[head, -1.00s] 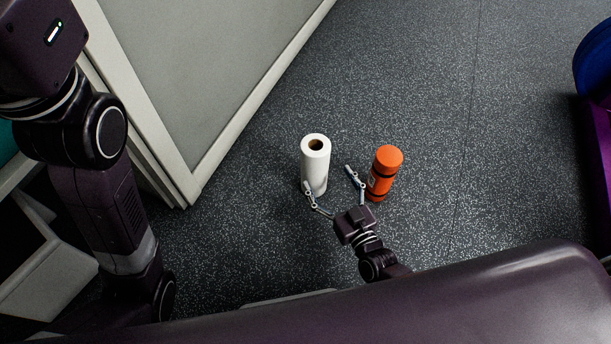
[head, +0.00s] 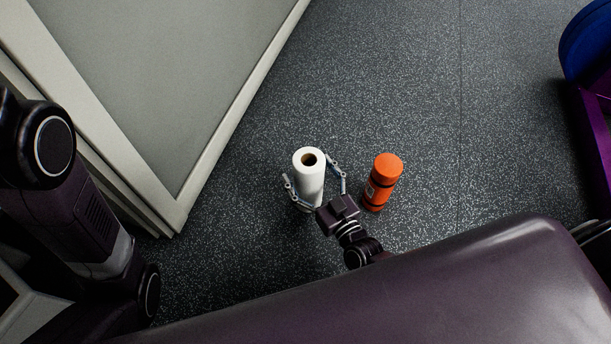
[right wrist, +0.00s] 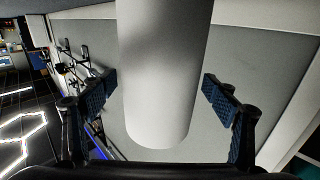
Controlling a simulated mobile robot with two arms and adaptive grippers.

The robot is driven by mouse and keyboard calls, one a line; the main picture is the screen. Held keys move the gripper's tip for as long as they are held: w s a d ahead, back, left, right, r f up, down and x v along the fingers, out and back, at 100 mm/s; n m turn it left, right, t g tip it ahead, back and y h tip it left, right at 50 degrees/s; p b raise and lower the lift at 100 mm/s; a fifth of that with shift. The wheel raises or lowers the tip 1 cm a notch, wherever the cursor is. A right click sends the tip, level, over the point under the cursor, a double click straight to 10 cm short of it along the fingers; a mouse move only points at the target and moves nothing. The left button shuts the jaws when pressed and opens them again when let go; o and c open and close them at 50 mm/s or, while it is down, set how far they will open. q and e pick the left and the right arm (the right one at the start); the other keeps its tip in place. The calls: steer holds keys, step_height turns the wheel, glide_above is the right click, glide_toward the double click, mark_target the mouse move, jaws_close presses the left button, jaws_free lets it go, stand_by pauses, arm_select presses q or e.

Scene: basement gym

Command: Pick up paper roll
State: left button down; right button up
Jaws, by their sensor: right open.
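The white paper roll (head: 310,181) stands upright on the dark speckled floor in the head view. It also fills the upper middle of the right wrist view (right wrist: 163,75). My right gripper (head: 314,182) is open around the roll, one finger on each side. In the right wrist view the blue-padded fingers (right wrist: 160,95) stand on both sides of the roll, with a visible gap on each side. My left arm shows at the left of the head view, but its gripper is out of view.
An orange bottle (head: 381,183) stands upright just right of my right gripper. A grey panel with a pale frame (head: 190,180) stands to the left. A blue and purple object (head: 590,60) is at the far right. The floor behind the roll is clear.

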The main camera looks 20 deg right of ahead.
steer(key=shift+s, duration=0.1)
steer(key=c, duration=1.7)
steer(key=shift+r, duration=0.15)
